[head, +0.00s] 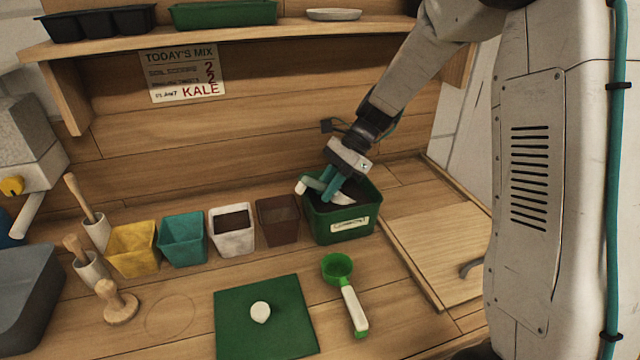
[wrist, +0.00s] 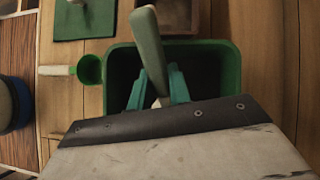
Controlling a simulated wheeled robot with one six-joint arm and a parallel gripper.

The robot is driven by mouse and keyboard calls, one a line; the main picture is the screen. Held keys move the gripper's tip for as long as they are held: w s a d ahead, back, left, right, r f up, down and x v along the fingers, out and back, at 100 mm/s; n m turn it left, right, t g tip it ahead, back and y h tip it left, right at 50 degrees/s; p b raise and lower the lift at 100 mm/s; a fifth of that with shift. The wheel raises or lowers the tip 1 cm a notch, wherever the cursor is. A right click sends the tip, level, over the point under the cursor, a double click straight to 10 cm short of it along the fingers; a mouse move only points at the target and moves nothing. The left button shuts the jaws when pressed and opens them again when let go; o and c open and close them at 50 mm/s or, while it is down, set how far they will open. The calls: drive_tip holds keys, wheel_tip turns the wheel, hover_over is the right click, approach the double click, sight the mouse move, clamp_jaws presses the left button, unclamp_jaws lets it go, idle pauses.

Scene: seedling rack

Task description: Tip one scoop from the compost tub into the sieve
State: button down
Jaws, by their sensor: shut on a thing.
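The green compost tub (head: 338,232) with a white label stands right of the pot row, with dark contents. My gripper (head: 331,187) is over its opening, pointing down, its teal fingers shut on a scoop. The scoop's pale handle (head: 303,187) sticks out to the left, and its whitish lower part (head: 343,198) shows at the tub's mouth. In the wrist view the handle (wrist: 147,35) runs between the fingers (wrist: 158,98); the scoop's far end is hidden, so its load cannot be seen. The green round sieve (head: 337,266) with a white handle lies in front of the tub.
Yellow (head: 133,249), teal (head: 183,240), white (head: 232,230) and brown (head: 278,221) pots stand in a row left of the tub. A green mat (head: 240,335) bears a pale lump (head: 260,312). A wooden tamper (head: 117,302) stands left. A shelf (head: 250,33) hangs above.

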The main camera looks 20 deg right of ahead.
drive_tip(key=h, duration=0.1)
drive_tip(key=a+h, duration=0.1)
drive_tip(key=shift+s+a+f+t+h, duration=0.1)
drive_tip(key=shift+s+f+t+h, duration=0.05)
drive_tip(key=shift+f+t+h, duration=0.2)
drive_tip(key=shift+r+h, duration=0.2)
drive_tip(key=shift+h, duration=0.35)
drive_tip(key=shift+s+a+r+t+h, duration=0.1)
drive_tip(key=shift+a+r+h, duration=0.4)
drive_tip(key=shift+r, duration=1.05)
drive_tip(key=shift+s+a+r+t+h, duration=0.25)
drive_tip(key=shift+r+h, duration=0.45)
drive_tip(key=shift+r, duration=0.85)
drive_tip(key=shift+w+a+r+h, duration=0.15)
drive_tip(key=shift+a+r+h, duration=0.4)
drive_tip(key=shift+r, duration=1)
drive_tip(key=shift+d, duration=0.1)
